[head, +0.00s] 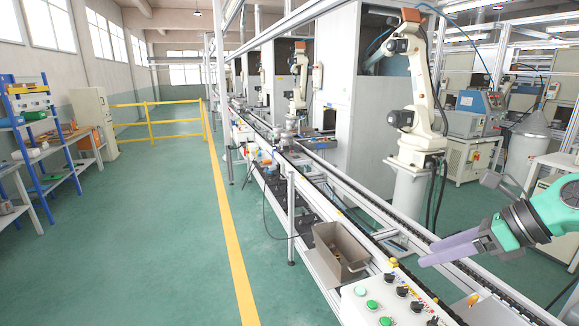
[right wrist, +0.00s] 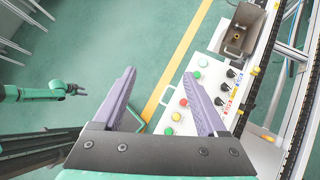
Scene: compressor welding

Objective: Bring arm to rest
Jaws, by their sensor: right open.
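My right gripper (head: 428,256) comes in from the right edge of the head view on a green and black arm. Its purple fingers hang above the conveyor, beside the control panel. In the right wrist view the right gripper (right wrist: 160,80) has its two fingers wide apart with nothing between them. My left gripper (right wrist: 77,90) shows small at the left of the right wrist view, on a green arm above the floor. It is too small to tell whether it is open. It does not show in the head view.
A control panel (head: 358,305) with coloured buttons and black knobs lies below the right gripper. A grey-brown bin (head: 352,270) with small parts stands beyond it. The conveyor (head: 445,262) runs along the right. The green floor (head: 165,200) at left is clear.

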